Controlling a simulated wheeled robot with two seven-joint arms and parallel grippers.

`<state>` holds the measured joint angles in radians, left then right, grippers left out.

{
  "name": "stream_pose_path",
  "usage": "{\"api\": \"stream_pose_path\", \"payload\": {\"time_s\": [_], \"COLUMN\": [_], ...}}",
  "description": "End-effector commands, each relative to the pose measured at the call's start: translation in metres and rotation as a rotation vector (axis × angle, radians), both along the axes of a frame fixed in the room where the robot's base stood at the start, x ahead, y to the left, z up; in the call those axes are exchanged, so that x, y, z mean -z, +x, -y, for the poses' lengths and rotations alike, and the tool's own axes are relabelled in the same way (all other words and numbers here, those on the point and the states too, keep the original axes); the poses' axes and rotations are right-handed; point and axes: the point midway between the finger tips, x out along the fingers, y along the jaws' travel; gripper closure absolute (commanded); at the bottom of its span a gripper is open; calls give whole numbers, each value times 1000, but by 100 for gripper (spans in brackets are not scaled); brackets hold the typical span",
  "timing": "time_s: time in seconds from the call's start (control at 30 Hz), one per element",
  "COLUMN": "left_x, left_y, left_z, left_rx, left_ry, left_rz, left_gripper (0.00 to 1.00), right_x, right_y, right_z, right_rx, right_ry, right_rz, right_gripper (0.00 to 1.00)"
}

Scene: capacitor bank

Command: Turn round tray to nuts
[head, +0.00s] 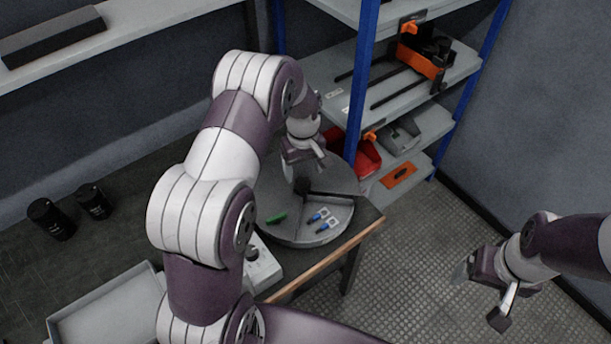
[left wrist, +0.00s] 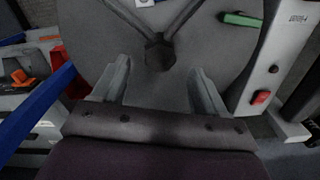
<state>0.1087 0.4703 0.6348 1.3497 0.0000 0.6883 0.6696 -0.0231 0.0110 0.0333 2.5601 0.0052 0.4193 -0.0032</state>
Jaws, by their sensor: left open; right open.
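The round grey tray (head: 275,226) is a turntable with dark divider ribs, at the right end of the bench; in the left wrist view its disc (left wrist: 190,95) fills the upper middle. A dark central hub (left wrist: 159,54) shows with two ribs running from it. I cannot make out any nuts. My left gripper (head: 302,182) is open above the tray, fingers either side of the hub in the wrist view, contact unclear. My right gripper (head: 484,294) is open and empty over the floor.
A grey box with a red button (left wrist: 262,97) stands beside the tray. A blue-post shelf (head: 361,90) with a red bin (head: 367,158) is close behind it. Two black cylinders (head: 92,201) and a light tray (head: 100,312) are on the left bench. The floor at right is free.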

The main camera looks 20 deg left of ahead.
Motion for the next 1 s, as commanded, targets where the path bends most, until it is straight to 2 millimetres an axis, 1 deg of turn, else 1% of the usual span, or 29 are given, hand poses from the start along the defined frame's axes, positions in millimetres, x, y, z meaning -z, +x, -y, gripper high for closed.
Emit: {"api": "stream_pose_path", "payload": {"time_s": [0.03, 0.1, 0.23, 0.33, 0.57, 0.67, 0.7, 0.8, 1.0], "left_x": [11, 25, 42, 48, 49, 49, 49, 49, 48], "left_y": [-1, -1, 0, 0, 0, 0, 0, 0, 0], "left_z": [0, 0, 0, 0, 0, 0, 0, 0, 0], "left_rx": [0, 1, 1, 1, 2, 2, 2, 2, 8], "left_ry": [0, 0, 0, 0, 0, 0, 0, 0, 0], "left_rz": [-4, -3, 0, 1, 1, 1, 1, 1, 1], "left_gripper": [27, 27, 27, 27, 27, 57, 70, 100, 100], "right_x": [-2, -3, -4, -4, -4, -4, -4, -4, -4], "right_y": [0, 0, 0, 0, 0, 0, 0, 0, 0], "right_z": [0, 0, 0, 0, 0, 0, 0, 0, 0], "right_rx": [0, 0, 0, 0, 0, 0, 0, 0, 0], "right_ry": [0, 0, 0, 0, 0, 0, 0, 0, 0], "right_rz": [0, 0, 1, 0, 0, 0, 0, 0, 0], "right_gripper": [15, 15, 15, 15, 15, 15, 15, 15, 15]}}
